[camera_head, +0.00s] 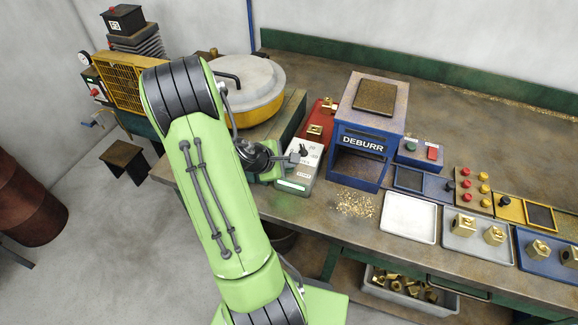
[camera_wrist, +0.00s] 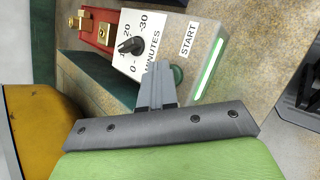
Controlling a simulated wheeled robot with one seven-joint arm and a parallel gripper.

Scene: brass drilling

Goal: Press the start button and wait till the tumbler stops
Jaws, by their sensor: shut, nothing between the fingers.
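A pale control box (camera_head: 293,187) stands on the bench; the wrist view shows its face (camera_wrist: 155,25) with a black minutes dial (camera_wrist: 130,46), a START label and a lit green strip (camera_wrist: 207,70). A green button (camera_wrist: 178,74) shows beside my fingers, partly hidden by them. My gripper (camera_head: 291,158) is shut and empty, over the box. In the wrist view its fingertips (camera_wrist: 160,66) are right by the button; I cannot tell whether they touch it. The yellow round tumbler (camera_head: 262,112) with a grey lid stands behind, left of the box; its motion cannot be told.
A red fixture (camera_head: 318,124) with brass parts lies behind the box. The blue DEBURR machine (camera_head: 365,165) stands close on the right, with brass chips (camera_head: 356,205) before it. Trays with brass parts, including a grey one (camera_head: 462,243), lie further right.

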